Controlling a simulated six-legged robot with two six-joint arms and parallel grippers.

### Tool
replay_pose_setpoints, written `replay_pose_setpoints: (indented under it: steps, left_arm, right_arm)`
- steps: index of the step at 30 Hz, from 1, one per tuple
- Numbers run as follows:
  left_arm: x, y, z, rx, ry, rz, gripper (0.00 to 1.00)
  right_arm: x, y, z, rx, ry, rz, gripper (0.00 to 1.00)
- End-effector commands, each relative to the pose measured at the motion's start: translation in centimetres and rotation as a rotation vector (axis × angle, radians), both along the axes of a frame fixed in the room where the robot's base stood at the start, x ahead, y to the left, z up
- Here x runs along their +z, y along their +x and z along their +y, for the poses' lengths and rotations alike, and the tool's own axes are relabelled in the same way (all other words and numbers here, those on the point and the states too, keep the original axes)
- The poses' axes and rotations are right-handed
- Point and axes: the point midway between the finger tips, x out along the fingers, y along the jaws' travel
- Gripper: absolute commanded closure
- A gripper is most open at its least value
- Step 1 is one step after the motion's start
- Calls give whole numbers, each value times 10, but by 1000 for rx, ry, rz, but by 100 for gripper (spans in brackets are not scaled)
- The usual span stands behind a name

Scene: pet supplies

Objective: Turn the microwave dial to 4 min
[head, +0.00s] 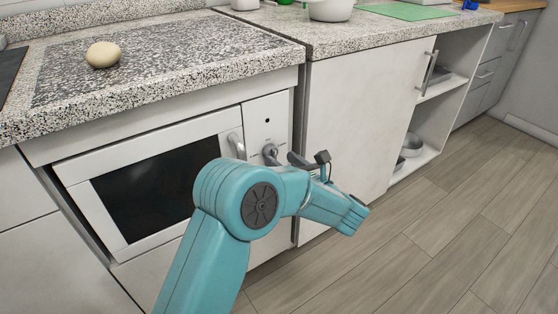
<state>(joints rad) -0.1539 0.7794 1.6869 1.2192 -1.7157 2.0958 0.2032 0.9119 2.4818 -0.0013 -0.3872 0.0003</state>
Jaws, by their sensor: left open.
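The white built-in microwave (160,180) sits under the counter, with a dark glass door and a grey door handle (236,146). Its grey dial (270,152) is on the panel right of the door. The dial's markings are too small to read. My left gripper (308,159) is open, with its dark fingers just right of the dial in the picture. Whether a finger touches the dial I cannot tell. My teal left arm covers the lower right of the microwave. My right gripper is not in view.
A speckled counter (190,99) overhangs the microwave, with a round beige item (103,54) on it. Right of the microwave are a closed white cabinet (360,120) and open shelves (440,85). A white pot (331,9) stands at the back. The wooden floor (450,220) at right is clear.

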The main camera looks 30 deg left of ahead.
Motion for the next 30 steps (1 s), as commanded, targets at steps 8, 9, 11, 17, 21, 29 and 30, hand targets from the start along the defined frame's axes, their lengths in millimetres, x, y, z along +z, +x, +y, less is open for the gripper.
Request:
replay_pose_setpoints:
  steps: [8, 9, 11, 17, 21, 29, 30]
  left_arm:
    - [0, 9, 24, -2, 0, 0, 35]
    - [0, 10, 25, -3, 0, 0, 35]
    - [0, 10, 25, -4, 0, 0, 35]
    - [0, 10, 25, -4, 0, 0, 45]
    - [0, 10, 25, -3, 0, 0, 90]
    - [0, 10, 25, -2, 5, 13, 91]
    - [-1, 10, 25, -2, 9, 21, 91]
  right_arm:
    - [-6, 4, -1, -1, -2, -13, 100]
    - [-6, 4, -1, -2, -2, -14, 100]
    - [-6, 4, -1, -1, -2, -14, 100]
    - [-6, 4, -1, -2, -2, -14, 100]
    - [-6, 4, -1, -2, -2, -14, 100]
    - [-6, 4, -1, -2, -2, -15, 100]
    - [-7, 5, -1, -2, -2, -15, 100]
